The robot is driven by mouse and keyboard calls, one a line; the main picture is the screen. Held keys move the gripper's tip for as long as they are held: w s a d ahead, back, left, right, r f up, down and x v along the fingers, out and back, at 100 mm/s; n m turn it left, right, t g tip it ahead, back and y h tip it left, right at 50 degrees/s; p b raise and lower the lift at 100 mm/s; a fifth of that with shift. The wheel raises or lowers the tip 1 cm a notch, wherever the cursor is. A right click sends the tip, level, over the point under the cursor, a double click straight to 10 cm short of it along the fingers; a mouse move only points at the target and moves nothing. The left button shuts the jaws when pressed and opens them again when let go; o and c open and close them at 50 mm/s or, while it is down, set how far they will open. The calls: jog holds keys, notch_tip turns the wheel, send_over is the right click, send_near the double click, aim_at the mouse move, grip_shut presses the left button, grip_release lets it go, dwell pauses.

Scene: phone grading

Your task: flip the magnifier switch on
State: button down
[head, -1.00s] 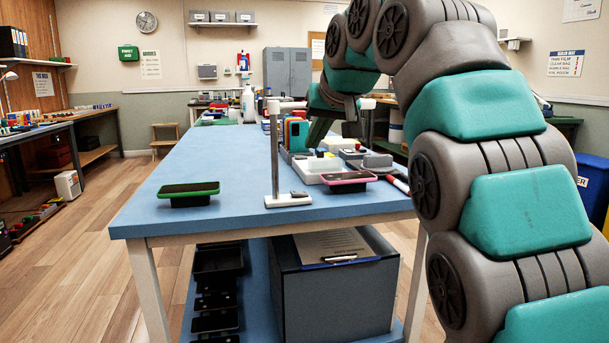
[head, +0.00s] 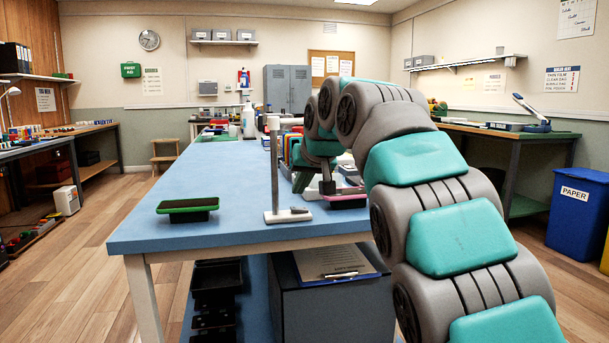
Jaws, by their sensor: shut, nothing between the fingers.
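A slim grey post with a white cap (head: 274,165) stands on a flat white base (head: 286,217) at the table's front edge; it looks like the magnifier's stand. A small dark grey piece (head: 299,210) on the base's right side may be the switch; its on or off position is too small to tell. No lens can be made out. My gripper (head: 327,190) is shut and empty, pointing down just behind and right of the base, beside a pink-edged phone (head: 349,192). Its fingertips are small, and I cannot tell whether they touch anything.
A green-edged phone (head: 188,205) rests on a dark stand at the left of the blue table (head: 225,175). Several items stand behind my gripper, partly hidden by my arm. A white bottle (head: 248,120) stands far back. The table's left-middle is clear.

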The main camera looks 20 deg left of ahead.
aim_at(299, 209)
jog(key=shift+s+a+f, duration=0.1)
jog(key=shift+a+f, duration=0.05)
jog(key=shift+f, duration=1.3)
